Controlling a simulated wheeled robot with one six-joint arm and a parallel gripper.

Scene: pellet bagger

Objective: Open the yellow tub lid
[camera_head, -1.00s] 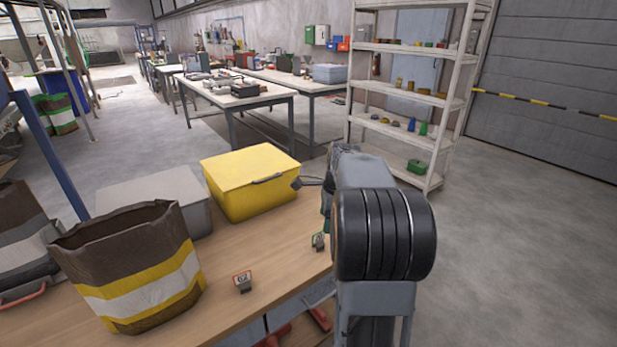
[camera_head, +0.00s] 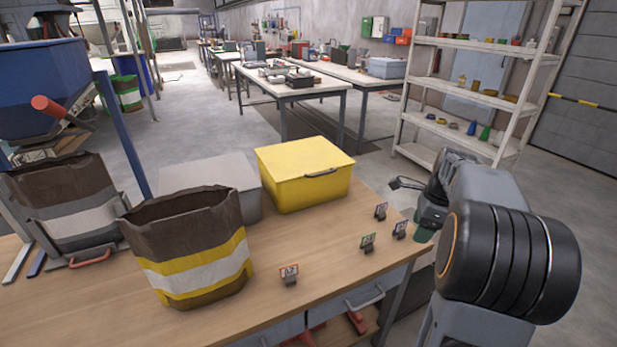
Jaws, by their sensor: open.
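The yellow tub (camera_head: 304,188) stands on the wooden bench, and its yellow lid (camera_head: 303,156) lies closed on top. A dark handle (camera_head: 321,173) shows at the front edge of the lid. My gripper (camera_head: 398,184) is to the right of the tub, apart from it, with its dark fingers pointing left toward the tub. It is open and holds nothing that I can see. My arm partly hides what is behind the wrist.
A grey tub (camera_head: 205,180) stands left of the yellow one. A brown bag with yellow and white bands (camera_head: 190,252) stands open in front. Several small tag stands, one red-edged (camera_head: 289,275), sit on the bench (camera_head: 240,310). A white shelf (camera_head: 470,85) stands behind.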

